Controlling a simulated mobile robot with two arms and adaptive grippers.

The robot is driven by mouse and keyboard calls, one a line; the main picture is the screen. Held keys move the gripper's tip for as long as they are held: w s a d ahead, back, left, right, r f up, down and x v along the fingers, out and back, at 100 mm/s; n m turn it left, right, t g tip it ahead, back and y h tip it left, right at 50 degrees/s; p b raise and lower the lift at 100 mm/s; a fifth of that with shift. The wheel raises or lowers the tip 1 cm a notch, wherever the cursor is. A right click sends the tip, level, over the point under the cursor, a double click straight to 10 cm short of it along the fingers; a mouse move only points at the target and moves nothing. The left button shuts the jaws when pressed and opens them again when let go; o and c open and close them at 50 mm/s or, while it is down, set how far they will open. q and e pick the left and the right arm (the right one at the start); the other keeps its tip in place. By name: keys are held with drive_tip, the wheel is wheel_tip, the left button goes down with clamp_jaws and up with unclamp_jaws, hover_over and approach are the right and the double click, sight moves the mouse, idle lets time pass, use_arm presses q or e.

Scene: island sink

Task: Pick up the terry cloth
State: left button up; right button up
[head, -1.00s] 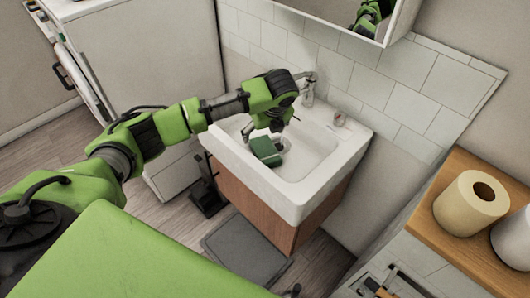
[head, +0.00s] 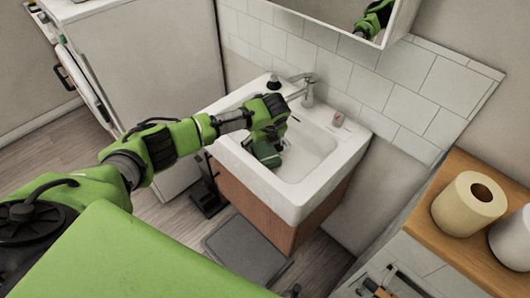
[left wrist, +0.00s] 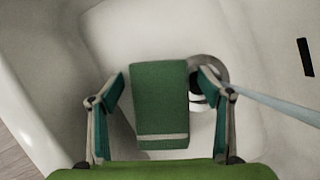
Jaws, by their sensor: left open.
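The terry cloth (left wrist: 160,105) is a green folded block with a pale stripe near one end. It lies in the white sink basin (head: 305,163) and also shows in the head view (head: 268,154), partly covered by my gripper. My left gripper (left wrist: 160,82) is open, with one finger on each side of the cloth. In the left wrist view there is a small gap at the left finger; the right finger is very close to the cloth's right edge, and I cannot tell if it touches. My right gripper is in neither view.
A faucet (head: 307,92) stands at the sink's back edge, and a small item (head: 338,119) sits on the rim to its right. A drain (left wrist: 196,88) lies beside the cloth. A wooden shelf with paper rolls (head: 470,203) is at the right. A mirror cabinet hangs above.

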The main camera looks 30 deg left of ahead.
use_arm(q)
drive_tip(key=c, duration=1.2)
drive_tip(key=shift+c, duration=0.5)
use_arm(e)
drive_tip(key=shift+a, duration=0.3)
use_arm(q)
drive_tip(key=shift+r, duration=0.1)
